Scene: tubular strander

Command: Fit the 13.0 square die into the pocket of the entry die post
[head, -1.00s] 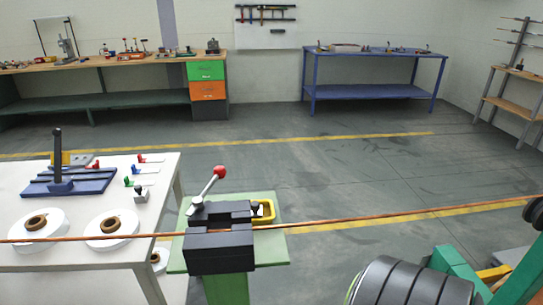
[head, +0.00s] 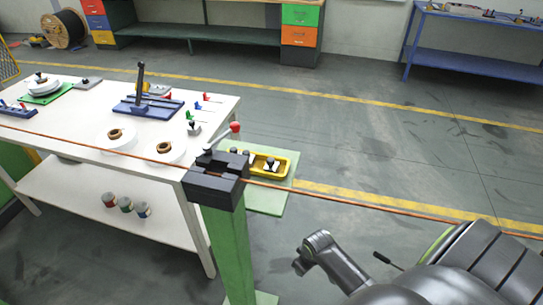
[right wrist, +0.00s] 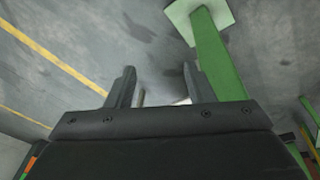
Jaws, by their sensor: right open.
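The entry die post (head: 228,245) is a green column in the head view with a black die block (head: 213,187) on top. A lever with a red knob (head: 235,127) rises from the block, and a copper-coloured wire (head: 330,201) runs across it. The inside of its pocket is too small to tell. A yellow tray (head: 285,164) behind the block holds small dark and pale pieces; I cannot read which is the 13.0 square die. My right gripper (right wrist: 158,73) is open and empty in the right wrist view, above the floor near a green post. My left gripper is out of view.
A white table (head: 75,145) at left bears white discs, a blue stand (head: 148,107) and small coloured tools. A large dark ribbed drum (head: 480,260) stands at lower right.

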